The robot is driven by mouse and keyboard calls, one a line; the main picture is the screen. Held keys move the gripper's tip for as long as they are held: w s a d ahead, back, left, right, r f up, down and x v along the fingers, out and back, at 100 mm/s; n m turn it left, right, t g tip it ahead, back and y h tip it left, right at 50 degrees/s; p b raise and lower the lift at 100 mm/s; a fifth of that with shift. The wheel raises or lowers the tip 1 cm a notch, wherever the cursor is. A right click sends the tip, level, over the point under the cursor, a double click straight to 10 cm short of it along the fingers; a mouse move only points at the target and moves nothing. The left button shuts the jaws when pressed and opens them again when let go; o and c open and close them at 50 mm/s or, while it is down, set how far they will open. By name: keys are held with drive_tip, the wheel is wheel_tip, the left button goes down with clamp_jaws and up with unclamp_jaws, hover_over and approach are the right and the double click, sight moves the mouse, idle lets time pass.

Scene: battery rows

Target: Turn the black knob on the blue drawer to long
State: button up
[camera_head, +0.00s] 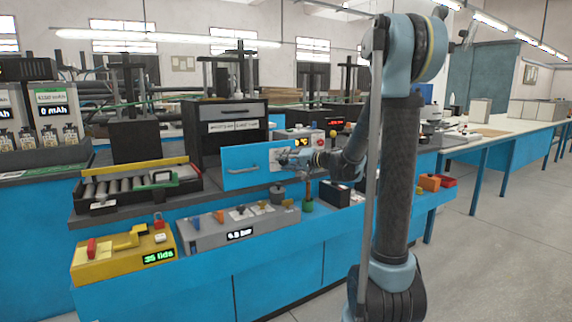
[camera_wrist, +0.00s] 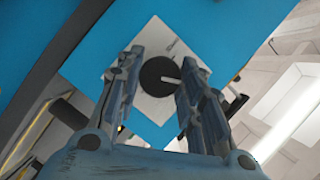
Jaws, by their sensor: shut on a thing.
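In the wrist view the blue drawer front (camera_wrist: 95,55) carries a white square plate (camera_wrist: 152,40) with a round black knob (camera_wrist: 153,72). A white pointer line on the knob points right in the picture. Small print on the plate's upper part is too small to read. My gripper (camera_wrist: 158,78) has a finger on each side of the knob and is shut on it. In the head view my gripper (camera_head: 284,158) covers the knob at the drawer's right side.
A grey box with several knobs and a display (camera_head: 215,230) stands below the drawer. A yellow box (camera_head: 120,258) with a red part is at lower left. A tray of grey cylinders (camera_head: 103,208) is left of the drawer. A green-based post (camera_head: 307,206) stands close below my arm.

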drive_tip(key=shift+d+f, duration=0.1)
drive_tip(key=o, duration=1.1)
drive_tip(key=v, duration=1.1)
drive_tip(key=shift+s+d, duration=0.25)
drive_tip(key=shift+d, duration=0.05)
drive_tip(key=s+d+f+n+g+h, duration=0.1)
drive_tip(key=s+f+g+h, duration=0.15)
drive_tip(key=s+f, duration=0.5)
drive_tip(key=s+d+f+n+g+h, duration=0.1)
drive_tip(key=s+f+g+h, duration=0.2)
drive_tip(key=s, duration=0.8)
drive_tip(key=s+d+f+h, duration=0.2)
drive_tip(key=s+d+f, duration=0.1)
drive_tip(key=s+d, duration=0.1)
drive_tip(key=s+d+f+g+h, duration=0.1)
drive_tip(key=s+d+f+h, duration=0.2)
drive_tip(key=s, duration=0.3)
drive_tip(key=s+d+f+h, duration=0.2)
drive_tip(key=s+d+f, duration=0.2)
drive_tip(key=s+d, duration=0.1)
drive_tip(key=shift+s+f+g, duration=0.2)
drive_tip(key=shift+s+g, duration=0.05)
drive_tip(key=shift+s, duration=0.05)
